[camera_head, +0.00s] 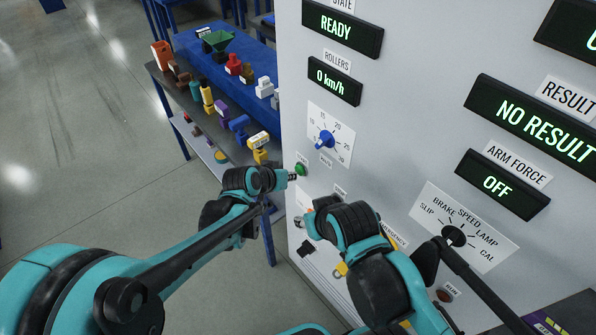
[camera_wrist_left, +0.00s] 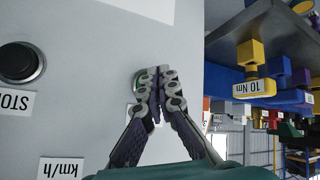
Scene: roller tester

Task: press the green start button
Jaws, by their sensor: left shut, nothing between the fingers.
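The green start button (camera_head: 301,169) is on the grey cabinet front, below the blue-knobbed dial. My left gripper (camera_head: 291,177) is shut and empty, its fingertips close to the button's left side in the head view.
The displays read READY (camera_head: 342,28), 0 km/h (camera_head: 334,81), NO RESULT (camera_head: 540,122) and OFF (camera_head: 500,185). A black STOP button (camera_wrist_left: 20,62) is left in the wrist view. A dial with a blue knob (camera_head: 325,140) is above the green button. A shelf (camera_head: 205,125) with coloured parts stands left.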

